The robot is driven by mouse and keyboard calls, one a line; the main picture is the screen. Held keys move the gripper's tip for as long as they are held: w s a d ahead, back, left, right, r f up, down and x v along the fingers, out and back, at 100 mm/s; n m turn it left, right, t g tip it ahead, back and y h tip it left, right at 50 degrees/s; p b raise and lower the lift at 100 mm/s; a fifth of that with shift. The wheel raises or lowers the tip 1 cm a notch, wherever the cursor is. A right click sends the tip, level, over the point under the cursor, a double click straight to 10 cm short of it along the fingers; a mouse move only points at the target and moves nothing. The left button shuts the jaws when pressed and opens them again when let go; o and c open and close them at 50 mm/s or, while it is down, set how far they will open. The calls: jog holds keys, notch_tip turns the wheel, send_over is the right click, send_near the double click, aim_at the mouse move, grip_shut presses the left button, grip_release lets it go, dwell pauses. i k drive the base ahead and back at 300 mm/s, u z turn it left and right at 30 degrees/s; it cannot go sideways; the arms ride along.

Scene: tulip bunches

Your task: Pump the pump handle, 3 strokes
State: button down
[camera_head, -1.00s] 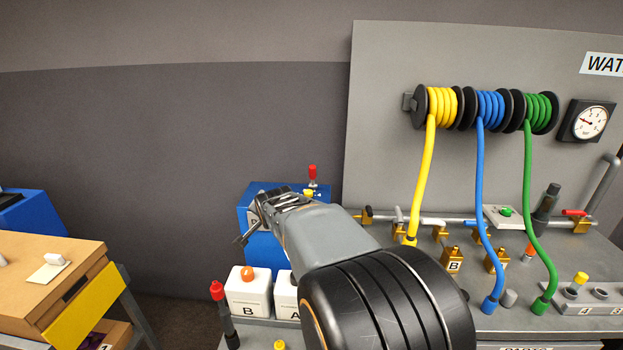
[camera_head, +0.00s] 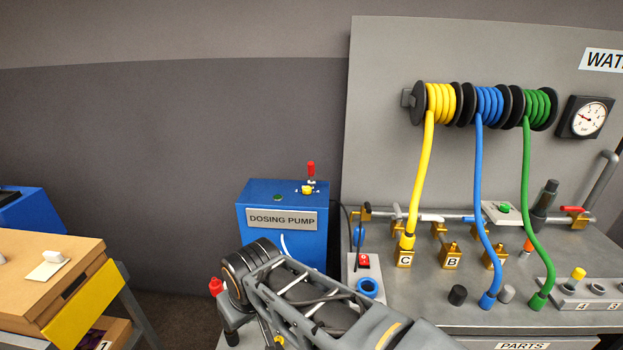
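The dosing pump is a blue box (camera_head: 282,240) with a "DOSING PUMP" label, standing at the left end of the bench. A red-tipped handle (camera_head: 311,170) stands upright on its top, beside a small yellow knob (camera_head: 307,189) and a green button. My arm reaches in from the bottom right, in front of and below the pump. Its black wrist ring lies near the pump's lower left. Nothing of mine is seen touching the red-tipped handle.
A red switch (camera_head: 364,261) and blue ring (camera_head: 368,287) are right of the pump. A wooden cabinet (camera_head: 40,280) stands left.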

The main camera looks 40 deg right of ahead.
aim_at(310, 165)
jog(key=z, duration=0.55)
jog(key=k, duration=1.3)
jog(key=u, duration=0.1)
jog(key=i, duration=0.5)
jog(key=u, duration=0.75)
jog(key=i, duration=0.8)
jog(key=z, duration=0.65)
jog(key=i, duration=0.35)
jog(key=z, duration=0.35)
